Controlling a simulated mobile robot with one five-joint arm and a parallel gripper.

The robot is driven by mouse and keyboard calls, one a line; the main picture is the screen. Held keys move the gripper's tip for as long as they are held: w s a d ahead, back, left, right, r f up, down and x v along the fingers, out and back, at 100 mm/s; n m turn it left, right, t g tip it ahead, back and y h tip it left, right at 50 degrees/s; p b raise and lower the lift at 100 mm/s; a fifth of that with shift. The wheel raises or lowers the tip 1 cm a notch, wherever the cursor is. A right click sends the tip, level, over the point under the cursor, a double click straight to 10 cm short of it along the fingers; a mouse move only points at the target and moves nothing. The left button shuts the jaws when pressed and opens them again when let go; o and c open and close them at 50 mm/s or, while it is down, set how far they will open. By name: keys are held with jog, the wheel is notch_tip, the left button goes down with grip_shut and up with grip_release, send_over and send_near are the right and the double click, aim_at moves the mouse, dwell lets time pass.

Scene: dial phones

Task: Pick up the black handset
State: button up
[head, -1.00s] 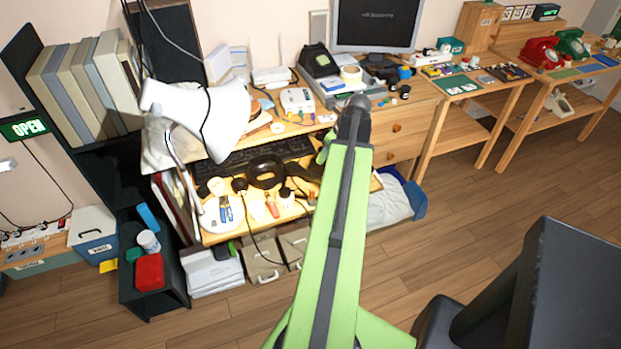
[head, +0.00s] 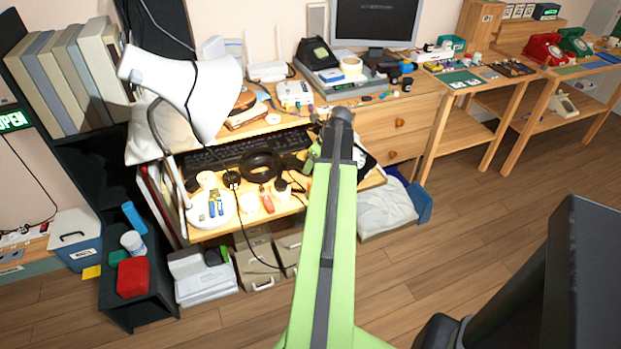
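A black telephone (head: 315,52) stands at the back of the desk, left of the monitor, on grey equipment. Its handset cannot be clearly told apart from its dark body at this size. A black ring-shaped coil (head: 262,166) lies on the lower shelf by the keyboard, with small dark items beside it. My green arm reaches forward over the desk's front. My gripper (head: 312,154) is mostly hidden behind the arm's end; only small green parts show near the shelf's right side. Its fingers and anything between them cannot be made out.
A white lamp (head: 182,88) leans over the desk's left side. A keyboard (head: 245,150) and tools crowd the lower shelf. Red (head: 543,48) and green (head: 574,42) telephones stand on the far-right table. The wooden floor (head: 470,235) at right is partly clear.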

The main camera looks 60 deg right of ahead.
jog(key=b+x, duration=0.1)
jog(key=x, duration=0.2)
jog(key=shift+s, duration=0.1)
jog(key=shift+r, duration=0.2)
grip_shut()
